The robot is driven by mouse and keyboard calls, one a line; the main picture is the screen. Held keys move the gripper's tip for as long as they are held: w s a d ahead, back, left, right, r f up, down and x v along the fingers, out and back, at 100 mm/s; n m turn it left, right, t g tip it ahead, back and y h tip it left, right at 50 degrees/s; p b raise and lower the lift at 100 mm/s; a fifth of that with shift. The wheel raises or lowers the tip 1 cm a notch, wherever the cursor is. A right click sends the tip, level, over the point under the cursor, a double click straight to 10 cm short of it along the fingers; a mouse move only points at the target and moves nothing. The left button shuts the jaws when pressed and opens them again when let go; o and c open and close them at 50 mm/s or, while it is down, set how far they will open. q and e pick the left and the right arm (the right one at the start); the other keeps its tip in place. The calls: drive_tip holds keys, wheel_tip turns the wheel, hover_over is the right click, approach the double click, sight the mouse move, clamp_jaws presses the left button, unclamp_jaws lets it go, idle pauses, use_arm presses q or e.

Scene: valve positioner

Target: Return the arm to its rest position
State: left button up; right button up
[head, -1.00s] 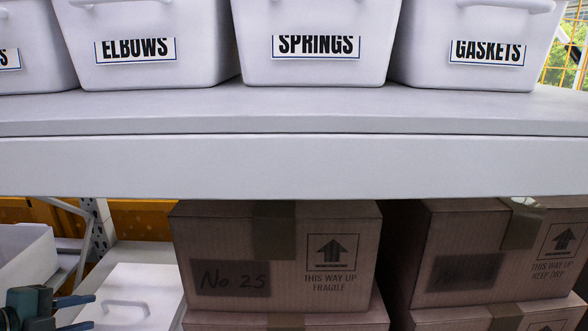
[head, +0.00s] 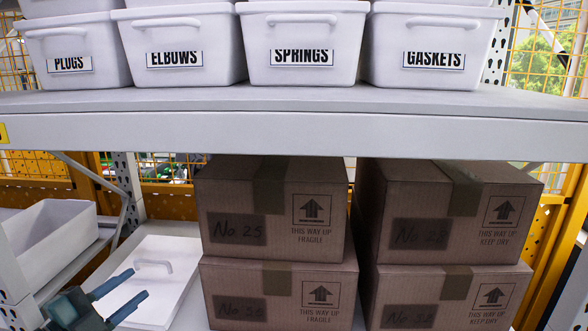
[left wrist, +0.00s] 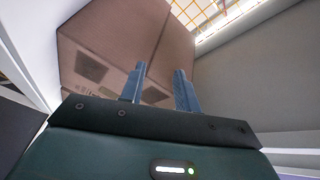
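My left gripper (head: 122,297) is at the lower left of the head view, in front of a white lid with a handle (head: 152,264) on the lower shelf. Its two blue fingers stand apart with nothing between them. The left wrist view also shows the left gripper (left wrist: 159,72), open and empty, with cardboard boxes beyond the fingers. Whether the fingers touch anything cannot be told, but no contact shows. My right gripper is in neither view.
White bins labelled PLUGS (head: 75,55), ELBOWS (head: 183,48), SPRINGS (head: 302,45) and GASKETS (head: 428,48) stand on the upper shelf (head: 300,135). Stacked cardboard boxes (head: 322,230) fill the lower shelf's middle and right. An open white bin (head: 62,245) stands at left.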

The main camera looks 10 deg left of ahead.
use_arm(q)
drive_tip(key=s+d+f+n+g+y, duration=0.1)
drive_tip(key=s+f+n+g+y, duration=0.3)
drive_tip(key=f+n+y, duration=0.3)
drive_tip(key=s+f+n+g+y, duration=0.3)
drive_tip(key=s+f+n+y, duration=0.1)
drive_tip(key=f+n, duration=0.4)
drive_tip(key=s+d+f+m+g+h, duration=0.1)
drive_tip(key=s+d+f+g+h, duration=0.3)
drive_tip(key=d, duration=0.3)
drive_tip(key=s+d+f+g+h, duration=0.2)
drive_tip(key=s+d+g, duration=0.1)
drive_tip(key=s+d, duration=0.35)
drive_tip(key=w+d+f+m+t+h, duration=0.1)
drive_tip(key=w+d+f+t+h, duration=0.2)
drive_tip(key=w+d+f+t, duration=0.3)
drive_tip(key=shift+w+d+f+t, duration=0.2)
drive_tip(key=shift+w+d+t, duration=0.15)
drive_tip(key=shift+d, duration=0.2)
